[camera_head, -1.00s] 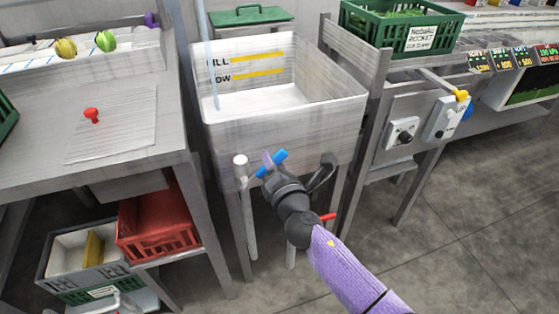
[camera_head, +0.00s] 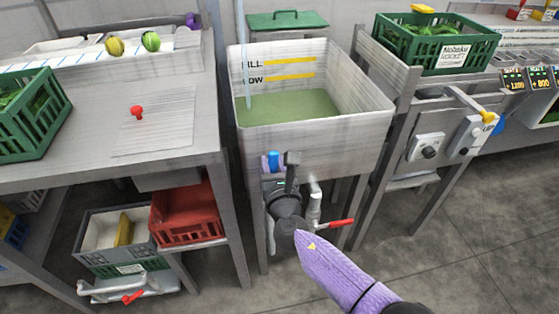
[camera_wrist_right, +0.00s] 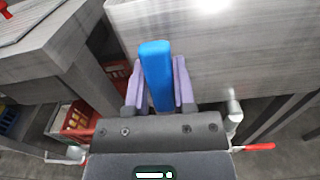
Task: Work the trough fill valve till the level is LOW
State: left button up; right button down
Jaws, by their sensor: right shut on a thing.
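The trough (camera_head: 350,125) is a pale, open basin in the middle of the head view. Its back wall has yellow FILL (camera_head: 290,61) and LOW (camera_head: 265,79) lines. Greenish water (camera_head: 290,106) covers its floor, its far edge a little below the LOW line. A thin pale stream comes down at the left. My right gripper (camera_head: 275,170) is at the trough's front, shut on the blue valve handle (camera_head: 273,160). In the right wrist view the blue handle (camera_wrist_right: 156,75) stands upright between purple fingers. The valve body is hidden. My left gripper is not in view.
A red-handled pipe valve (camera_head: 340,223) is just right of my right gripper, below the trough. A steel table (camera_head: 180,160) stands left, with a red crate (camera_head: 187,215) beneath. A stand with a knob box (camera_head: 425,148) is at the right. The floor in front is open.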

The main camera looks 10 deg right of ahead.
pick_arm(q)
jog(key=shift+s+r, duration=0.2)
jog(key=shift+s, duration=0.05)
pick_arm(e)
jog(key=shift+a+n, duration=0.3)
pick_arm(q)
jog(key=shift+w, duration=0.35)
pick_arm(e)
jog(key=shift+f, duration=0.1)
jog(key=shift+c, duration=2.2)
grip_release()
pick_arm(q)
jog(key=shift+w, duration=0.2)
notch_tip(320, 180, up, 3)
jog(key=p, duration=0.3)
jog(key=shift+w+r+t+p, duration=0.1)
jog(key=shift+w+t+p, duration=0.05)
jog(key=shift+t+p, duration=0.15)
pick_arm(e)
jog(key=s, duration=1)
jog(key=shift+d, duration=0.15)
